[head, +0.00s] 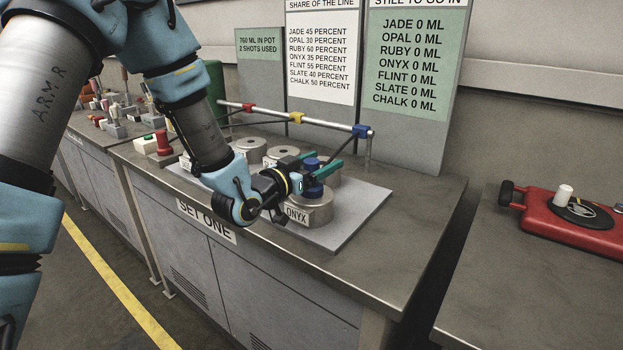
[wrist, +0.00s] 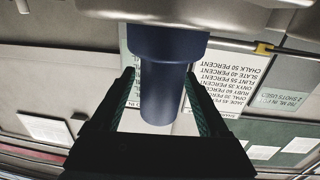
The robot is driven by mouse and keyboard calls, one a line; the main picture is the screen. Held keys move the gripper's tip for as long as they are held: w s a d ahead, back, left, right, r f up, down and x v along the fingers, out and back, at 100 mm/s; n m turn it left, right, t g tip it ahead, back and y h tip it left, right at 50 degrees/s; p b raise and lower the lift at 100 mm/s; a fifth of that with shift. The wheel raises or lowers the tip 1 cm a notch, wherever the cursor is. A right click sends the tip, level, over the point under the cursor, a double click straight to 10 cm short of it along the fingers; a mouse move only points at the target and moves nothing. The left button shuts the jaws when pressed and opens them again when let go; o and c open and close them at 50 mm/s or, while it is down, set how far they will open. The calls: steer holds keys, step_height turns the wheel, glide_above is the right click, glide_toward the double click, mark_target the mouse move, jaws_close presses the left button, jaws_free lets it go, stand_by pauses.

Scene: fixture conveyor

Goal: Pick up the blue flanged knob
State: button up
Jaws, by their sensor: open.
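The blue flanged knob (head: 312,163) stands upright on the round metal pot labelled ONYX (head: 308,214). Its wider blue flange shows lower down, and part of it is hidden behind a finger. My gripper (head: 320,161) is open, with its green-padded fingers on either side of the knob. In the wrist view, which looks upside down, the blue knob (wrist: 164,92) is between the two green pads (wrist: 162,76). A gap shows on both sides of its stem, and its wide flange is at the top of the picture.
Several similar metal pots (head: 251,144) stand on the grey plate (head: 350,213) to the left. A rail (head: 334,125) with coloured clips runs behind, before upright signboards (head: 417,60). A red device (head: 570,222) is on the right bench. The front counter edge is clear.

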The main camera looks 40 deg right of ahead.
steer(key=shift+c, duration=0.3)
jaws_close()
stand_by(0.4)
